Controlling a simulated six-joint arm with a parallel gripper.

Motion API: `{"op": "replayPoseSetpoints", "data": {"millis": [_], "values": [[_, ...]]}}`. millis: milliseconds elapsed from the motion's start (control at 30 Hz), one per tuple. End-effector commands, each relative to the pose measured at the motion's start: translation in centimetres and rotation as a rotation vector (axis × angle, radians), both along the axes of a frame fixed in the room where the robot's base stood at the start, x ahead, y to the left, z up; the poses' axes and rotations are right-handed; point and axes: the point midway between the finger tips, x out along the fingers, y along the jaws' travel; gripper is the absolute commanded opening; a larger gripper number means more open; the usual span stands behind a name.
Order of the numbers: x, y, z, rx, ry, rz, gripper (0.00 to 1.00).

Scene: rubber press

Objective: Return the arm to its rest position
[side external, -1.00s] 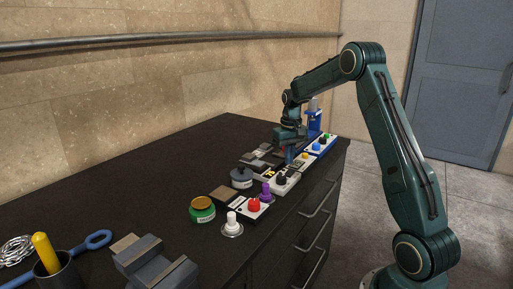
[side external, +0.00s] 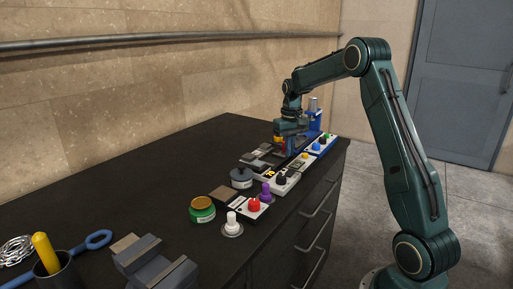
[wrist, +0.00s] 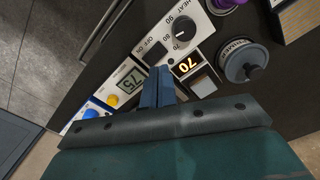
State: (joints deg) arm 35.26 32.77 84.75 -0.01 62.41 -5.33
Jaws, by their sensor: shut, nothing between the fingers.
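My gripper (side external: 291,149) hangs downward at the end of my dark green arm, above the far part of the bench. In the wrist view its blue fingers (wrist: 158,88) are closed together with nothing between them. They point toward a white panel (wrist: 180,35) with a black dial marked HEAT and ON/OFF. A second display (wrist: 131,84) shows 75. In the side view, the fingertips partly cover the controls behind them.
The black bench (side external: 130,180) carries a grey knobbed weight (side external: 242,178), a green jar (side external: 202,210), a red knob (side external: 254,205), a purple knob (side external: 266,190), a white knob (side external: 232,222) and a grey vise (side external: 155,265). A blue post (side external: 315,118) stands at the far end. The bench's left middle is clear.

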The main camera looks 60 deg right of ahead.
Motion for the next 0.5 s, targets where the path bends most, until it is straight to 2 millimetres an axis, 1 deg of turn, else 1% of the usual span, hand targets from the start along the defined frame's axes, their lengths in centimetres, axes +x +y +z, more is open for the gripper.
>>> {"op": "replayPoseSetpoints", "data": {"millis": [167,267,367,500], "values": [[-0.1,1.3,1.2,-0.009,-0.013,0.016,0.0],[-0.3,2.7,2.5,-0.018,-0.028,0.036,0.0],[-0.7,4.7,4.1,-0.032,-0.049,0.061,0.0],[-1.7,7.8,6.6,-0.05,-0.082,0.102,0.0]]}}
